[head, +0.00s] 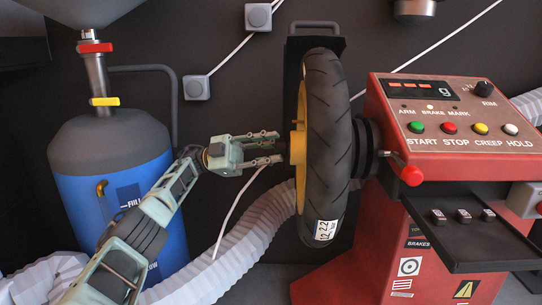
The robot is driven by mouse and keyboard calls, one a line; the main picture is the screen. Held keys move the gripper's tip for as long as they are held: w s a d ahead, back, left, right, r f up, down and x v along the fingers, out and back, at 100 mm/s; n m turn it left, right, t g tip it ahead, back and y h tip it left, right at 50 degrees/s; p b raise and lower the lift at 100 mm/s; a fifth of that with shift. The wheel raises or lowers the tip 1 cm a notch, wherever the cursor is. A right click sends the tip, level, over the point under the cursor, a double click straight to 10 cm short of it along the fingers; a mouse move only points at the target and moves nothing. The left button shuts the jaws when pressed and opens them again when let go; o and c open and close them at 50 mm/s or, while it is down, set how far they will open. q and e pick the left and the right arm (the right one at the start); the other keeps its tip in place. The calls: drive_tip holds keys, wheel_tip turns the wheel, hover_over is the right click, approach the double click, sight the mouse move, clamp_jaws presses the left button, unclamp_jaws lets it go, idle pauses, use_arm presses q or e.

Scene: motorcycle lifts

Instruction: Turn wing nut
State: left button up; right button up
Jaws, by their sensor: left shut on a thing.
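My left gripper (278,147) reaches in from the left, with its two fingers pointing right at the hub of the wheel. One finger is above the other, and they are shut on the wing nut (282,146), a small dark part at the axle end, mostly hidden between the fingertips. The wheel has a yellow rim (298,148) and a black tyre (329,140) and stands upright, seen nearly edge-on, on the shaft of the red balancing machine (370,240). My right gripper is not in view.
The machine's control panel (450,118) has a display, coloured buttons and a red-knobbed lever (410,175). A black tray (465,240) juts out below. A blue tank (125,190) stands at left. A pale ribbed hose (235,255) runs below my left arm.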

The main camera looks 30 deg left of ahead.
use_arm(q)
drive_tip(key=shift+s+d+f+m, duration=0.15)
drive_tip(key=shift+d+f+m, duration=0.15)
drive_tip(key=shift+f, duration=0.2)
drive_tip(key=o, duration=1)
drive_tip(key=shift+a+r, duration=0.1)
drive_tip(key=shift+r, duration=0.25)
wheel_tip(320, 180, up, 10)
drive_tip(key=shift+f, duration=0.1)
